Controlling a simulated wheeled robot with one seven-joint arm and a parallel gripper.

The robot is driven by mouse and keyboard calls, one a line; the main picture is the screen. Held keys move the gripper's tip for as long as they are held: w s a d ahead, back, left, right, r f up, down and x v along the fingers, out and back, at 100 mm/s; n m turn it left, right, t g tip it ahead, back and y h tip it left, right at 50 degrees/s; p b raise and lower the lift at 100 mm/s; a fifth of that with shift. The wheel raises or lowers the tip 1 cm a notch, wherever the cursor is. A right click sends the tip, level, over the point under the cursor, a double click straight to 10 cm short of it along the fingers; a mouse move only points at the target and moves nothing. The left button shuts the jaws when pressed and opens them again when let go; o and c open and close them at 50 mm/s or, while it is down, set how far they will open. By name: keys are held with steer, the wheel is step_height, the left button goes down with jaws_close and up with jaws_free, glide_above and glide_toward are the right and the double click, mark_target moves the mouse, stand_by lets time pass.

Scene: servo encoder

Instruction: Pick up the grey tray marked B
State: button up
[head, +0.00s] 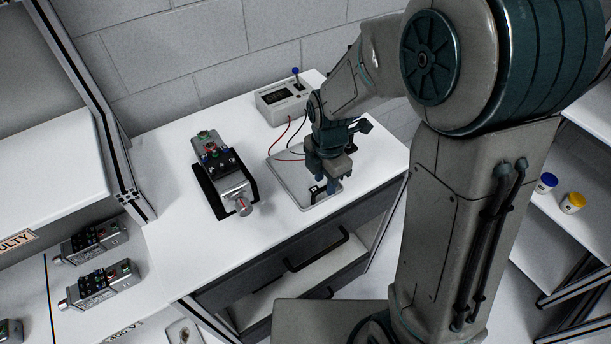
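A flat light-grey tray (287,174) lies on the white bench top, right of the servo unit. A small dark mark shows near its front edge, too small to read as a letter. My gripper (325,186) points down over the right part of the tray, close to the mark, and hides part of it. I cannot tell whether its fingers touch the tray or how far apart they are.
A grey servo unit (232,186) sits on a black cradle to the left. A meter box (283,102) with red and black wires stands behind. Several similar units lie on the lower-left surface (150,262).

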mark_target(324, 187)
steer(key=shift+w+f+p, duration=0.15)
steer(key=shift+f+p, duration=0.1)
steer(key=shift+f, duration=0.95)
steer(key=shift+w+f+p, duration=0.1)
steer(key=shift+f+p, duration=0.15)
steer(key=shift+f, duration=0.9)
jaws_close()
